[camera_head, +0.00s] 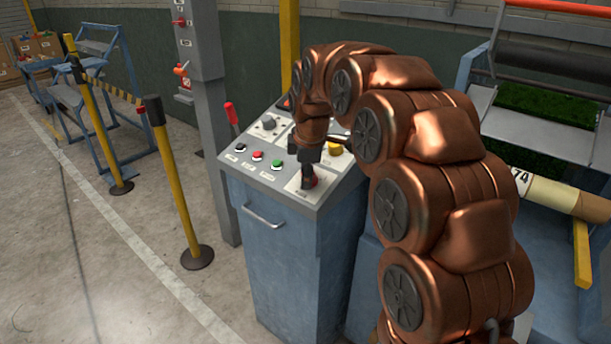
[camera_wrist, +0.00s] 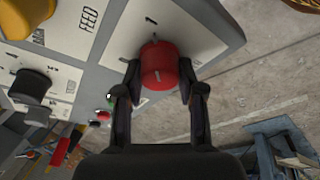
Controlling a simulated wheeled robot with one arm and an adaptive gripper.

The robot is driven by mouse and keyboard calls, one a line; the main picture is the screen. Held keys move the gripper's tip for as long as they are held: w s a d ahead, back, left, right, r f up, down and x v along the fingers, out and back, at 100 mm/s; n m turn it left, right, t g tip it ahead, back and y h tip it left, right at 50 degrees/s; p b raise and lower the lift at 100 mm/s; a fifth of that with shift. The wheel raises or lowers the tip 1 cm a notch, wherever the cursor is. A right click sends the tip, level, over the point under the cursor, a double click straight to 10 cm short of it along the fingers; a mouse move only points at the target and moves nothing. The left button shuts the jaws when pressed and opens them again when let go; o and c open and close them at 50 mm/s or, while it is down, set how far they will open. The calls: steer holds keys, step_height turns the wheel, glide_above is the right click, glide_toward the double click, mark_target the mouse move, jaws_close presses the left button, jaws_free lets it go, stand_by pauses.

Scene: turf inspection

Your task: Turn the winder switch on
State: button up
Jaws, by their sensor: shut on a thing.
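A red rotary knob (camera_wrist: 158,65) sits on a white plate at the corner of the control panel. A "1" is printed on the plate beside it, and a pale mark shows on the knob. My gripper (camera_wrist: 158,85) has one finger on each side of the knob and is shut on it.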

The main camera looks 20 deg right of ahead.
steer(key=shift+d, duration=0.1)
steer(key=o, duration=1.1)
steer(key=shift+o, duration=0.2)
steer(key=shift+r, duration=0.1)
steer(key=v, duration=1.2)
steer(key=shift+s, duration=0.1)
steer(key=s+f+m+g+p, duration=0.1)
steer(key=s+m, duration=0.4)
steer(key=s, duration=0.8)
steer(key=s+f+m+g+p, duration=0.2)
steer(key=s+f+m+p, duration=0.2)
steer(key=s, duration=0.9)
steer(key=s+f+m+g+p, duration=0.2)
steer(key=s+f+m, duration=0.3)
steer(key=s, duration=0.8)
steer(key=shift+s+d+f+m+p, duration=0.15)
steer(key=shift+s+f+m+p, duration=0.05)
steer(key=shift+m+p, duration=0.5)
